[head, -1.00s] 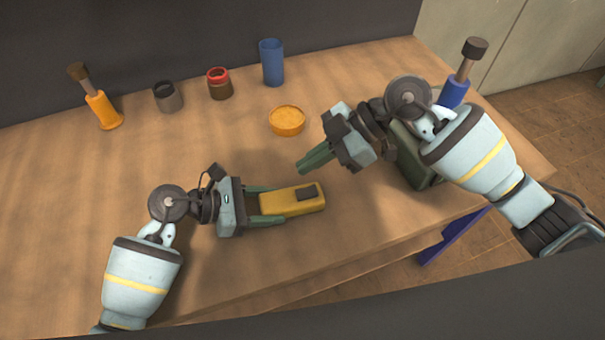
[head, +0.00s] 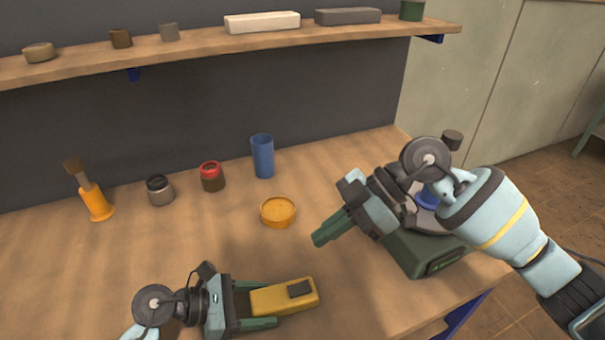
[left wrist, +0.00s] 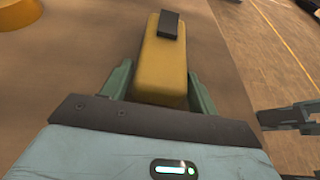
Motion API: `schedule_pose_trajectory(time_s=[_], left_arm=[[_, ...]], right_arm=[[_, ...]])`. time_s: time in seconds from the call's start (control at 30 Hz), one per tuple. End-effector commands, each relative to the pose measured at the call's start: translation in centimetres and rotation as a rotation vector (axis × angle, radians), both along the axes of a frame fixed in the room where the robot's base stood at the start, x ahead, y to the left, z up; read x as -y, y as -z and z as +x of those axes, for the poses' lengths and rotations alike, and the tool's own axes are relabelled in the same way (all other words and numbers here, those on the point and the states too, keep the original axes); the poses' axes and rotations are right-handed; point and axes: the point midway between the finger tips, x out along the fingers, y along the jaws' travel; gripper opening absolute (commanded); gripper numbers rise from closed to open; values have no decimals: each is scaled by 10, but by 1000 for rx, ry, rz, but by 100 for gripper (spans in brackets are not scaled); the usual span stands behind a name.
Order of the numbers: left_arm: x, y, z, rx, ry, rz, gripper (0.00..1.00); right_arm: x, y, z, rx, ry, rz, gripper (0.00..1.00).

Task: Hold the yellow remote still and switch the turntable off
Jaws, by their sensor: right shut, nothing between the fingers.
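The yellow remote (head: 270,300) lies on the table at the lower middle, with a dark button (head: 299,289) on top. It also shows in the left wrist view (left wrist: 162,70). My left gripper (head: 262,304) has its fingers along both sides of the remote's near end and looks shut on it. The turntable (head: 412,258) is a green box with a grey platter at the table's right, partly hidden by my right arm.
An orange dish (head: 278,213) sits behind the remote. A blue cup (head: 262,156), a red-rimmed jar (head: 211,177), a grey jar (head: 160,191) and an orange-handled brush (head: 95,202) stand along the back. A shelf (head: 190,54) holds several items above.

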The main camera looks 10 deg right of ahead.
Motion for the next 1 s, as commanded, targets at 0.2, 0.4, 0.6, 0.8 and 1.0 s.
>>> schedule_pose_trajectory(time_s=[0.2,0.4,0.6,0.8,1.0], left_arm=[[0,0,0,0,0,0,76],[-1,0,0,0,0,1,76],[-20,-7,-1,2,-1,5,76],[-57,-22,-5,1,-1,6,76],[-89,-36,-8,1,-1,4,76]], right_arm=[[0,0,0,0,0,0,0],[0,0,0,0,0,0,0],[0,0,0,0,0,0,0],[0,0,0,0,0,0,0],[0,0,0,0,0,0,0]])
